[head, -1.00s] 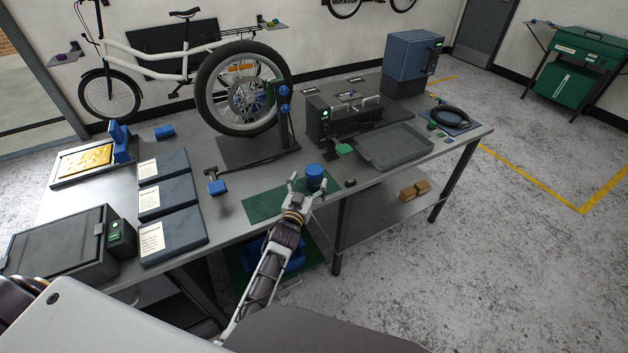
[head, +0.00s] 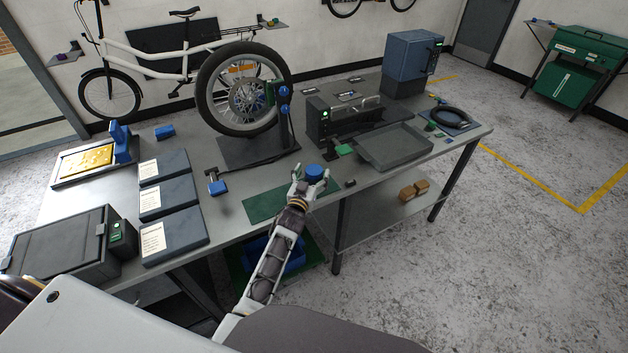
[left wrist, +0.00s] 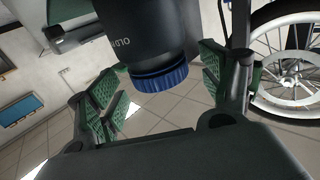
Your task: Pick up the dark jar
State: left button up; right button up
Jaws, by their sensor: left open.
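The dark jar, with a ribbed blue lid (head: 314,171), stands on the workbench near its front edge, at the right end of a green mat (head: 264,204). In the left wrist view, the jar's dark body (left wrist: 140,28) carries pale lettering. My left gripper (head: 312,182) is open, its fingers on either side of the jar. In the left wrist view, the jar lies between the green-padded fingers of the gripper (left wrist: 163,72), with a gap visible on the right side. Contact on the left is unclear. My right gripper is not in view.
A small black item (head: 350,183) lies just right of the jar. A grey tray (head: 395,150) sits further right. A wheel on a stand (head: 240,90) rises behind. Dark panels with labels (head: 165,195) lie to the left.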

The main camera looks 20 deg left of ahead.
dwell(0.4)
pick_arm(q)
jog(key=shift+r, duration=0.1)
jog(key=c, duration=1.2)
jog(key=shift+r, duration=5)
jog(key=shift+c, duration=0.2)
